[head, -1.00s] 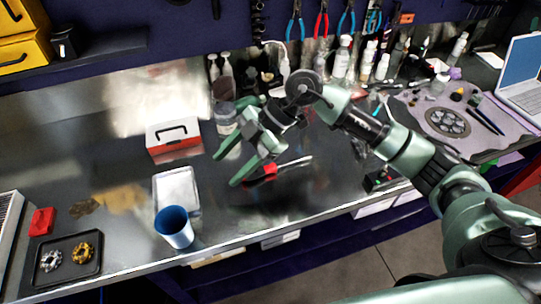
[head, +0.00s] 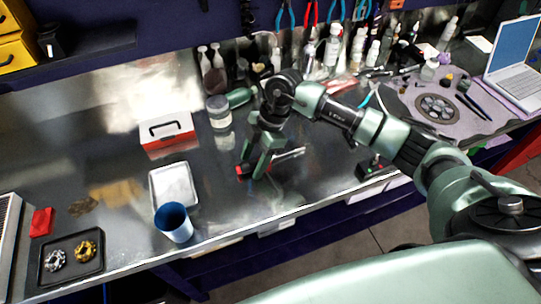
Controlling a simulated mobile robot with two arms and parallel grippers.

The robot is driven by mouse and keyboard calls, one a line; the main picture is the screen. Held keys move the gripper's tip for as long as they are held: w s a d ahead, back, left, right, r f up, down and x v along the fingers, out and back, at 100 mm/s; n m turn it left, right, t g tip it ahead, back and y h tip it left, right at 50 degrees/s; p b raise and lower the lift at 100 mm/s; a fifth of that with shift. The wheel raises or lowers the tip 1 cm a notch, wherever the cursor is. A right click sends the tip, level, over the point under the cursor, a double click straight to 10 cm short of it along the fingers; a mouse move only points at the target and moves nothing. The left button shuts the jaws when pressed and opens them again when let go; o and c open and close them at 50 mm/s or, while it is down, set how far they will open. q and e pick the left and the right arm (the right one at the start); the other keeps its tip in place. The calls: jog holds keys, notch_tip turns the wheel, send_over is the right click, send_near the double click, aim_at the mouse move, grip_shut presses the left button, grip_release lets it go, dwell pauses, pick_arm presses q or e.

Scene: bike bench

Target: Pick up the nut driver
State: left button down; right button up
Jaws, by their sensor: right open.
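The nut driver lies on the metal bench top, with a red handle (head: 240,170) and a thin grey shaft (head: 290,154) that points to the right and slightly back. My right gripper (head: 254,163) is open and points down at the handle. Its green fingers cover the middle of the handle, with red showing to the left of them. I cannot tell how far the fingertips are above the bench. My left gripper is out of view.
A blue cup (head: 174,224), a pale tray (head: 174,186) and a red-and-white box (head: 167,134) stand to the left. A clear jar (head: 219,112) and a green bottle (head: 240,97) are behind the gripper. A small black device (head: 370,166) sits to the right.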

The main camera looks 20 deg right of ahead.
jog(key=shift+c, duration=0.3)
grip_shut()
